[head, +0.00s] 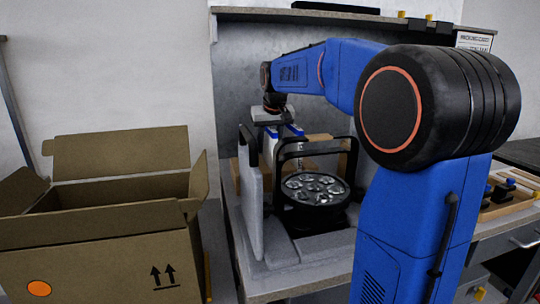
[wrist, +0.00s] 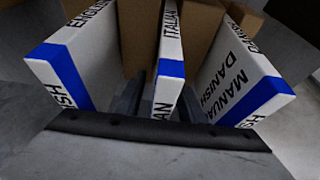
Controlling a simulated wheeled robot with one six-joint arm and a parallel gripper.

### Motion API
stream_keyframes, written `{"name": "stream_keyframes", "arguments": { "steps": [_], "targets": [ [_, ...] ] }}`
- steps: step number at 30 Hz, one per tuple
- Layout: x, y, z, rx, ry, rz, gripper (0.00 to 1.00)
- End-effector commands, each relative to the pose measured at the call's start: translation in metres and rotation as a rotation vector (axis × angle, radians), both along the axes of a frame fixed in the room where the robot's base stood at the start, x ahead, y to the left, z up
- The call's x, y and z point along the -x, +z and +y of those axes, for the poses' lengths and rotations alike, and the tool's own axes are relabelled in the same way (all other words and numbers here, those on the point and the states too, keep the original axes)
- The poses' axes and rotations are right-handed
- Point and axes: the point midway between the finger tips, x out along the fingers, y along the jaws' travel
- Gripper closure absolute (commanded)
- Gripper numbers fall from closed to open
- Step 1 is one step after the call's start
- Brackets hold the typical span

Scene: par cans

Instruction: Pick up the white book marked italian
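The white book marked Italian (wrist: 170,45) stands on edge in the middle of the wrist view, with a blue band across its lower part. A white book marked English (wrist: 70,60) is to its left and a white book marked Danish manual (wrist: 225,80) to its right. My gripper (wrist: 158,108) shows as dark fingers on both sides of the Italian book; a gap shows at the left finger, and contact on the right is unclear. In the head view my gripper (head: 282,122) is low over white-and-blue books (head: 269,146), partly hidden by the black lamp yoke.
A black par can (head: 316,190) stands in front of the books, its yoke raised. A dark bar (wrist: 160,130) crosses the wrist view. Brown boxes (wrist: 205,25) stand behind the books. A large open cardboard box (head: 100,260) is at the left.

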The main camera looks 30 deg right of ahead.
Motion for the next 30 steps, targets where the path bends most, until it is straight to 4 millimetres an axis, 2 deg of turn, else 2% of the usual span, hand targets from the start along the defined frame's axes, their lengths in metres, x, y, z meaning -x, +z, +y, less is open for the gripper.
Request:
{"name": "stream_keyframes", "arguments": {
  "steps": [3, 5, 8, 17, 21, 26, 30],
  "targets": [
    [0.0, 0.0, 0.0, 0.0, 0.0, 0.0, 0.64],
    [0.0, 0.0, 0.0, 0.0, 0.0, 0.0, 0.76],
    [0.0, 0.0, 0.0, 0.0, 0.0, 0.0, 1.0],
    [0.0, 0.0, 0.0, 0.0, 0.0, 0.0, 1.0],
    [0.0, 0.007, 0.0, 0.0, 0.0, 0.0, 1.0],
    [-0.001, 0.03, 0.0, 0.001, 0.0, -0.003, 1.0],
    [-0.001, 0.063, 0.0, 0.001, 0.0, -0.004, 1.0]
  ]
}}
